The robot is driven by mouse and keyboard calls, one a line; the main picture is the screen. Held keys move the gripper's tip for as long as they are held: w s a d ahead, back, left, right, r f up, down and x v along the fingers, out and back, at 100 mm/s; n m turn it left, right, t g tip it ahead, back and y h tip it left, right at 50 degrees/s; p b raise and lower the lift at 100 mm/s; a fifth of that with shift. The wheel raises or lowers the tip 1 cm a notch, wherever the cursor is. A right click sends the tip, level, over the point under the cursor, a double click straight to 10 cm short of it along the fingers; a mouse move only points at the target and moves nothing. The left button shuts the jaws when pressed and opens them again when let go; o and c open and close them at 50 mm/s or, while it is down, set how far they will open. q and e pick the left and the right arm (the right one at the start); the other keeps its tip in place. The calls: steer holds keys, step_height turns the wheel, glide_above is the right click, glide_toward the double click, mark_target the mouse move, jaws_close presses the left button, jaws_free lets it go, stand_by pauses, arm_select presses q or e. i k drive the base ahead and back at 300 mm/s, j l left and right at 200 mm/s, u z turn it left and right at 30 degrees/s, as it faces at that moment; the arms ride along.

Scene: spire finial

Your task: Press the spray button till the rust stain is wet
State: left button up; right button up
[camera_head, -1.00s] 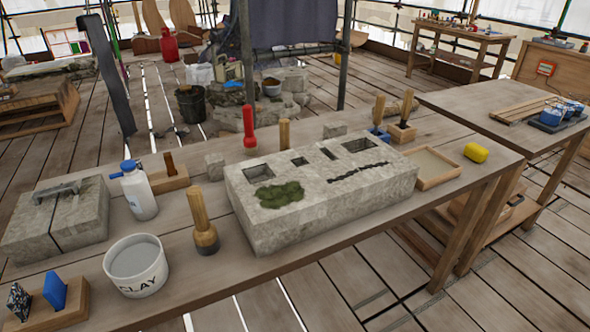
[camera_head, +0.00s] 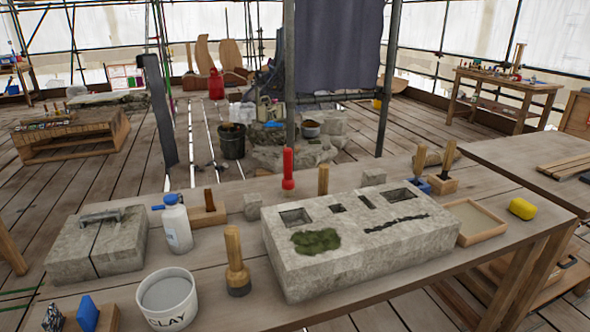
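A white spray bottle (camera_head: 177,225) with a blue top stands upright on the wooden workbench, left of the middle. Its blue spray head (camera_head: 169,200) has a nozzle pointing left. No rust-coloured stain can be made out. The large stone block (camera_head: 352,256) carries a green mossy patch (camera_head: 316,241), a dark jagged crack (camera_head: 397,222) and several square recesses. A smaller stone block (camera_head: 98,246) with a metal bar (camera_head: 101,215) on top and a dark line across it stands to the left. Neither of my grippers is in view.
A clay tub (camera_head: 166,300), a wooden mallet (camera_head: 236,262), a red-handled tool (camera_head: 288,168), a shallow tray (camera_head: 472,222) and a yellow sponge (camera_head: 522,208) stand on the bench. A dark upright post (camera_head: 158,110) and a scaffold pole (camera_head: 388,80) rise beyond it.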

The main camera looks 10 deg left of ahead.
mark_target(171, 198)
steer(key=u, duration=1.25)
